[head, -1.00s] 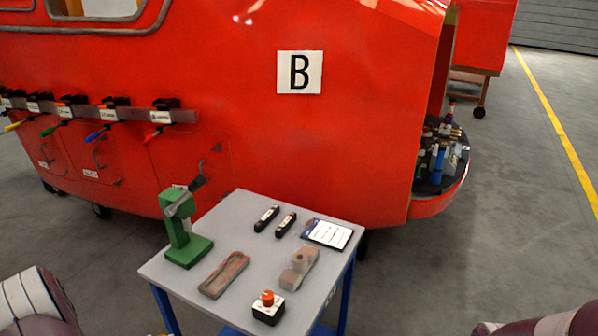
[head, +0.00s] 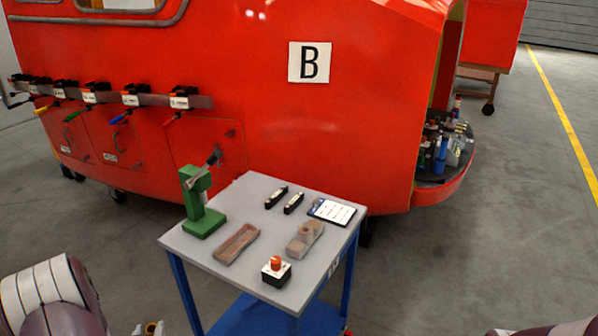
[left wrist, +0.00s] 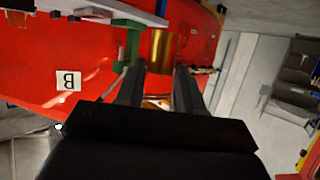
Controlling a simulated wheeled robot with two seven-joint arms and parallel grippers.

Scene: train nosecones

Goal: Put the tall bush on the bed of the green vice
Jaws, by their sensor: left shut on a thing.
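The green vice (head: 203,222) stands at the left back corner of the grey table, with a dark lever at its top. Its low green base shows clear of objects. The tall bush (left wrist: 165,48) is a brass-coloured cylinder between the fingers of my left gripper (left wrist: 160,70), which is shut on it. In the head view only a small part of my left gripper (head: 149,328) shows at the bottom edge, left of the table and apart from it. In the left wrist view part of the green vice (left wrist: 128,45) shows beside the bush. My right gripper is not in view.
The grey table (head: 185,243) also holds a brown tray (head: 237,244), a brown block (head: 305,238), a red-button box (head: 276,271), two black items and a clipboard (head: 332,211). A red train nosecone (head: 270,110) stands close behind. Floor is free at right.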

